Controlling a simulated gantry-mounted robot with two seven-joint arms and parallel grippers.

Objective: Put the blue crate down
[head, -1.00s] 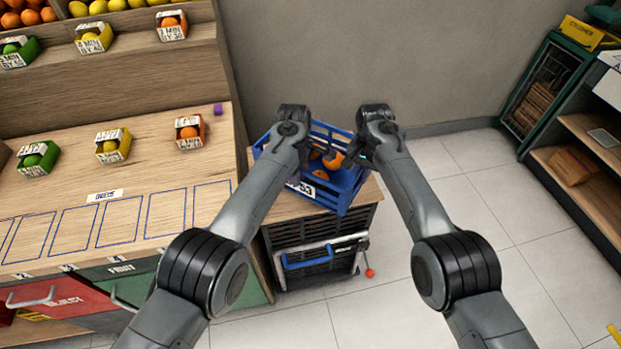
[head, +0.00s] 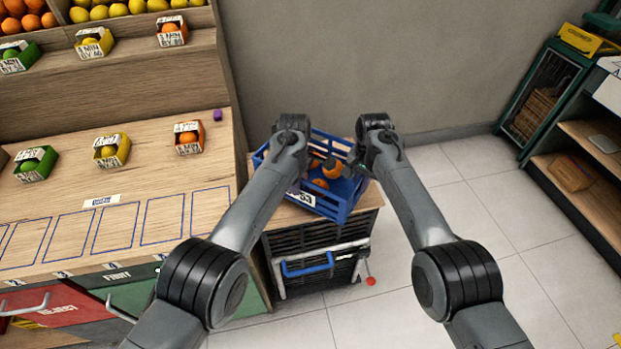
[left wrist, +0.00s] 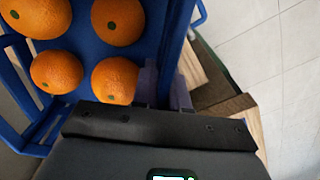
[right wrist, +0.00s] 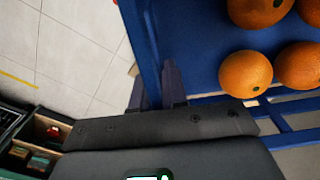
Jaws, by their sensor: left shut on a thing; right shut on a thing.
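The blue crate (head: 338,206) holds several oranges (head: 333,169) and is over the wooden top of a black cabinet (head: 312,243). Whether its base touches that top cannot be told. My left gripper (left wrist: 165,85) is shut on one crate wall, and my right gripper (right wrist: 173,85) is shut on the opposite wall. In the head view my wrists hide the gripped spots. The crate also shows in the left wrist view (left wrist: 85,52) and the right wrist view (right wrist: 195,35). It looks about level.
A wooden display counter (head: 165,130) with small fruit boxes (head: 111,150) stands close on the left. A wall (head: 400,60) is behind. Tiled floor (head: 440,200) is open on the right, before a shelf unit (head: 590,160). A blue handle (head: 307,264) is on the cabinet front.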

